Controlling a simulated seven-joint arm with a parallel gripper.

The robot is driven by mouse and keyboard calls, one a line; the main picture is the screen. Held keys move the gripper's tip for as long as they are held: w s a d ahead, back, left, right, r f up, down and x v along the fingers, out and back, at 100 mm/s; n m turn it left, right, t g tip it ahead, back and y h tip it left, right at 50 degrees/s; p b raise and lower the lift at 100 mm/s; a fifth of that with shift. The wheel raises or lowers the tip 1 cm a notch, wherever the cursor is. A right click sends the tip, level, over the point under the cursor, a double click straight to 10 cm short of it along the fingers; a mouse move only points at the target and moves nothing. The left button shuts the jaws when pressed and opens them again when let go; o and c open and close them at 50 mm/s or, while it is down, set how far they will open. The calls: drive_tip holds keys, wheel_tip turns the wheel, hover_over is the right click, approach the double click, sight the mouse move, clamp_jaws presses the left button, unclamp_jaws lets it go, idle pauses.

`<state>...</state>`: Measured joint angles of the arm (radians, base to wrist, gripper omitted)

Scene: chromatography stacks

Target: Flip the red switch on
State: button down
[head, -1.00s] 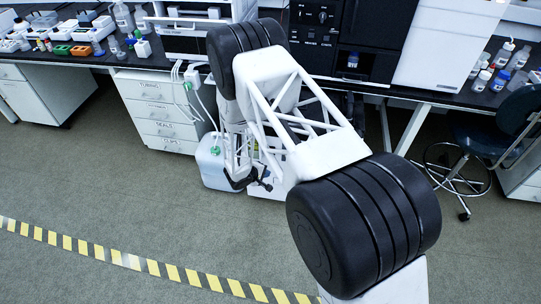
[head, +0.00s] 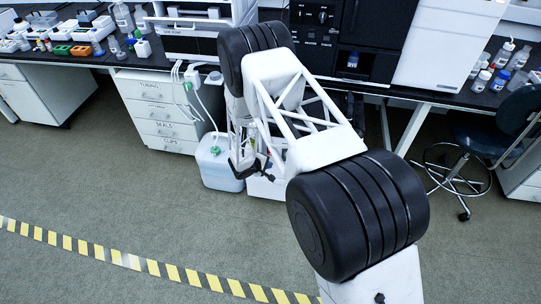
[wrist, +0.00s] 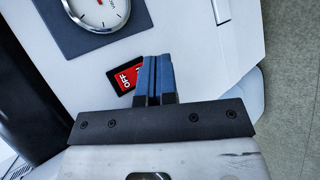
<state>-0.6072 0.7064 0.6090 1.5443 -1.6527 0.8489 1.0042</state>
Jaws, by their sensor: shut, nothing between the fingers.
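The red switch (wrist: 123,80) shows in the wrist view in a black frame on a white panel, with "OFF" lettered on its visible part. My gripper (wrist: 154,62) is shut with its blue fingertips together and empty. In the wrist view the fingers overlap the right part of the switch and hide it. I cannot tell whether they touch it. In the head view my arm hides the switch, and the gripper end hangs low beside the white jug.
A round dial gauge (wrist: 98,8) on a dark plate sits close to the switch on the same panel. In the head view a white jug (head: 217,165) with a green cap stands on the floor near a drawer unit (head: 160,112). Open floor lies in front.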

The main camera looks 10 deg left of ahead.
drive_tip(key=shift+w+f, duration=0.15)
drive_tip(key=shift+w, duration=0.7)
drive_tip(key=shift+w+f, duration=0.1)
drive_tip(key=shift+w, duration=0.7)
idle(0.4)
drive_tip(key=shift+w, duration=1.25)
idle(2.0)
drive_tip(key=shift+r, duration=0.4)
idle(0.4)
drive_tip(key=shift+s, duration=0.15)
drive_tip(key=shift+s+r, duration=0.1)
drive_tip(key=shift+s, duration=2.55)
